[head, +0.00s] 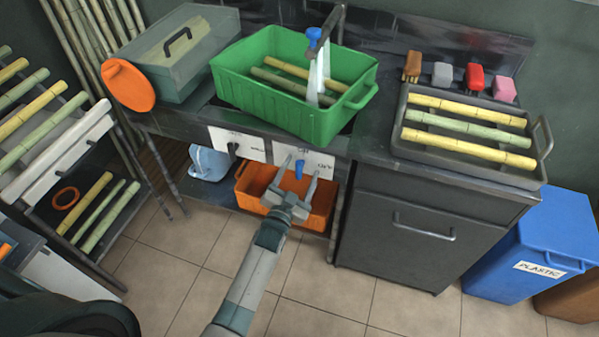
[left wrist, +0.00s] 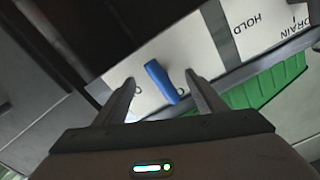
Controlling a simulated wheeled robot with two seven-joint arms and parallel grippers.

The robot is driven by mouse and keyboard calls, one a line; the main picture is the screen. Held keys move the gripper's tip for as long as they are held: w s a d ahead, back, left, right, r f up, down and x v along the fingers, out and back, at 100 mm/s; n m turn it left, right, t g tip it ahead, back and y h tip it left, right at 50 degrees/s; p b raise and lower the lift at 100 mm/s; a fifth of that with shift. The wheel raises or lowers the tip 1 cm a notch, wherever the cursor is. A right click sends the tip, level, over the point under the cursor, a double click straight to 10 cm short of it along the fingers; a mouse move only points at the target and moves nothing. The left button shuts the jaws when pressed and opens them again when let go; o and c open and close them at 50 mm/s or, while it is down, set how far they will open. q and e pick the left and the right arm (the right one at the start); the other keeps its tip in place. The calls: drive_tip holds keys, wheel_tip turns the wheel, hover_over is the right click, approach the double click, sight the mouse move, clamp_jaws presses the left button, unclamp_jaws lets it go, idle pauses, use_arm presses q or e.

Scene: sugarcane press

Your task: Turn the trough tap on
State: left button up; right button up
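A grey tap (head: 331,22) with a blue knob (head: 313,36) stands over the green trough (head: 290,118), and a pale stream of water (head: 318,78) runs from it into the trough. A blue lever (head: 299,170) sits on a white panel below the trough; in the left wrist view the lever (left wrist: 163,82) is beside the words HOLD and DRAIN on the panel (left wrist: 215,50). My left gripper (head: 301,166) is open, with one finger on each side of the blue lever; contact cannot be told. My right gripper is not in view.
Two cane pieces lie in the trough. An orange crate (head: 322,209) is on the shelf below the panel. A tray (head: 408,143) of canes stands on the counter at right, over a dark cabinet (head: 390,250). A blue PLASTIC bin (head: 520,285) stands right. Cane racks fill the left.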

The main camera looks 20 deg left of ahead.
use_arm(q)
drive_tip(key=shift+a+f, duration=0.1)
drive_tip(key=shift+a, duration=0.1)
drive_tip(key=shift+s, duration=0.2)
drive_tip(key=shift+s, duration=0.25)
drive_tip(key=s+b, duration=0.1)
drive_tip(key=s, duration=1.5)
drive_tip(key=shift+s+a+b, duration=0.25)
drive_tip(key=shift+b, duration=0.1)
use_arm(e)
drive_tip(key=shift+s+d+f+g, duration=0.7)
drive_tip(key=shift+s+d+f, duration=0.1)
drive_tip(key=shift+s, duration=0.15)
